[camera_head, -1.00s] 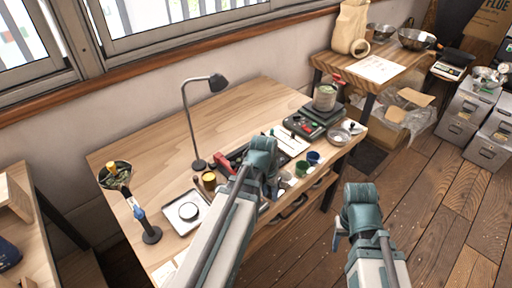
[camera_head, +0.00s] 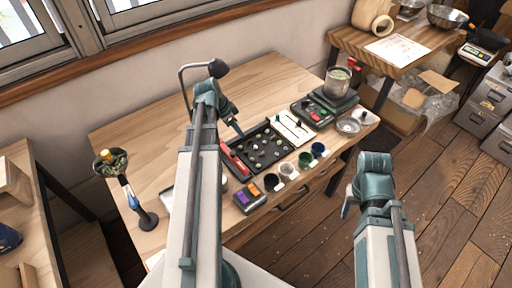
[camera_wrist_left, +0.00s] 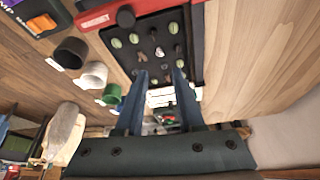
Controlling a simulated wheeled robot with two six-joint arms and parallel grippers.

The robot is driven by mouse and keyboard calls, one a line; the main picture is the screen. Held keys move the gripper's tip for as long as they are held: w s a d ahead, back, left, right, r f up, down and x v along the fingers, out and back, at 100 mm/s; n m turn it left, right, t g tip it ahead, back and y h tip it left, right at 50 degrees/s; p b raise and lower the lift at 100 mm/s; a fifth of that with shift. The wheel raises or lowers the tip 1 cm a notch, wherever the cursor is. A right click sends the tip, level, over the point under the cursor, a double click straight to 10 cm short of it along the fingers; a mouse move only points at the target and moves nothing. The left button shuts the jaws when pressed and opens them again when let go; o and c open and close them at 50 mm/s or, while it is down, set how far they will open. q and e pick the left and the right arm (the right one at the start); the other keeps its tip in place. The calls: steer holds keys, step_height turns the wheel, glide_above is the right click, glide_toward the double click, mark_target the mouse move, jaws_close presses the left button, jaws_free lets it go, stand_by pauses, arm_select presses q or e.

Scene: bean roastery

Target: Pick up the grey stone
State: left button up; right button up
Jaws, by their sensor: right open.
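A black tray (camera_head: 262,168) on the wooden table holds several small pale green beans and darker bits. In the left wrist view the tray (camera_wrist_left: 197,50) lies just beyond my fingertips, and a small greyish piece (camera_wrist_left: 160,52) in it may be the grey stone; I cannot be sure. My left gripper (camera_head: 236,128) is over the tray's back left part. In the wrist view its two fingers (camera_wrist_left: 160,72) are apart with nothing held between them. My right gripper (camera_head: 347,207) is open, in front of the table over the floor, far from the tray.
A red tool (camera_head: 234,160) lies along the tray's left side. Small cups, including a green one (camera_head: 305,159) and a blue one (camera_head: 318,149), line the front edge. A scale with a jar (camera_head: 337,82) stands at the right. A lamp (camera_head: 217,68) stands behind my left arm.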

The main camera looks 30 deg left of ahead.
arm_select(q)
steer(key=b, duration=0.7)
glide_toward(255, 146)
step_height(255, 146, down, 3)
steer(key=shift+a+r, duration=0.15)
steer(key=shift+a, duration=0.05)
steer(key=shift+w+d, duration=0.1)
steer(key=shift+d, duration=0.05)
steer(key=shift+f, duration=0.25)
steer(key=b+x, duration=0.4)
steer(key=x, duration=0.1)
steer(key=shift+w+d+r+b, duration=0.1)
steer(key=shift+w+d+b, duration=0.2)
steer(key=shift+r, duration=0.1)
steer(key=shift+c, duration=0.3)
jaws_close()
